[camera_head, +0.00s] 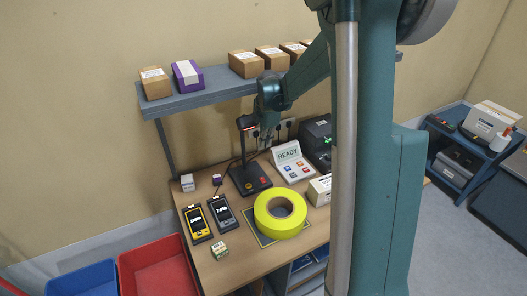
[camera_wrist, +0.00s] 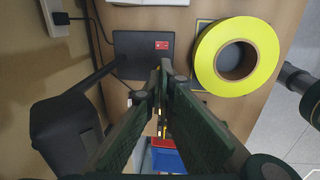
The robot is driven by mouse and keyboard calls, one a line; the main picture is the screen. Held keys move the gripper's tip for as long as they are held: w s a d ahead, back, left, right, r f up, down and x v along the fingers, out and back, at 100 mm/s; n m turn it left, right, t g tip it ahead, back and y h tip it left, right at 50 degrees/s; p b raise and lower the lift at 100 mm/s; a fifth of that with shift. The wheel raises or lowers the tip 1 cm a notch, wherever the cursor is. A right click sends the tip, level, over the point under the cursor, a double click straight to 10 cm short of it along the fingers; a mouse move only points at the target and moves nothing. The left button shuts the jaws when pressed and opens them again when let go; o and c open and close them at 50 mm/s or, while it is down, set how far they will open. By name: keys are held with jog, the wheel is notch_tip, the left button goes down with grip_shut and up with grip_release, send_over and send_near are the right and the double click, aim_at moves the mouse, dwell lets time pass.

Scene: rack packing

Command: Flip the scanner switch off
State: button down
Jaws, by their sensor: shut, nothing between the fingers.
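The scanner stand has a dark flat base (camera_head: 250,178) on the desk, with an upright post and a head above it. In the wrist view the base (camera_wrist: 132,48) lies just beyond my fingertips. A small red part (camera_wrist: 162,45) with light marks, which looks like the switch, is on the base. I cannot tell its on or off position. My gripper (camera_head: 266,143) is above the desk, beside the stand's upper part. In the wrist view my gripper (camera_wrist: 166,68) is shut and empty, its tips appearing just below the red part; contact cannot be told.
A yellow tape roll (camera_head: 280,213) lies right of the base. Two handheld devices (camera_head: 198,224) lie to its left. A READY sign panel (camera_head: 291,160) stands behind. A shelf (camera_head: 205,94) with boxes hangs above. A plug (camera_wrist: 58,18) is in a wall socket, with cables nearby.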

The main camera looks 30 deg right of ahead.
aim_at(262, 182)
jog(key=w+f+b, duration=0.1)
jog(key=f+b, duration=0.1)
jog(key=f, duration=0.5)
jog(key=w+f+b, duration=0.1)
jog(key=f+b, duration=0.1)
jog(key=f, duration=0.6)
jog(key=f+b, duration=0.3)
jog(key=f, duration=0.5)
jog(key=shift+w, duration=0.4)
jog(key=shift+r, duration=0.1)
jog(key=shift+f+b, duration=0.2)
jog(key=shift+b, duration=0.15)
jog(key=shift+w+f+b, duration=0.15)
jog(key=shift+f+b, duration=0.15)
jog(key=shift+b, duration=0.35)
jog(key=shift+w+b, duration=0.1)
jog(key=shift+b, duration=0.5)
jog(key=shift+w, duration=0.1)
jog(key=shift+s, duration=0.2)
jog(key=shift+s+f+b, duration=0.1)
jog(key=shift+s+b, duration=0.3)
jog(key=shift+s, duration=0.35)
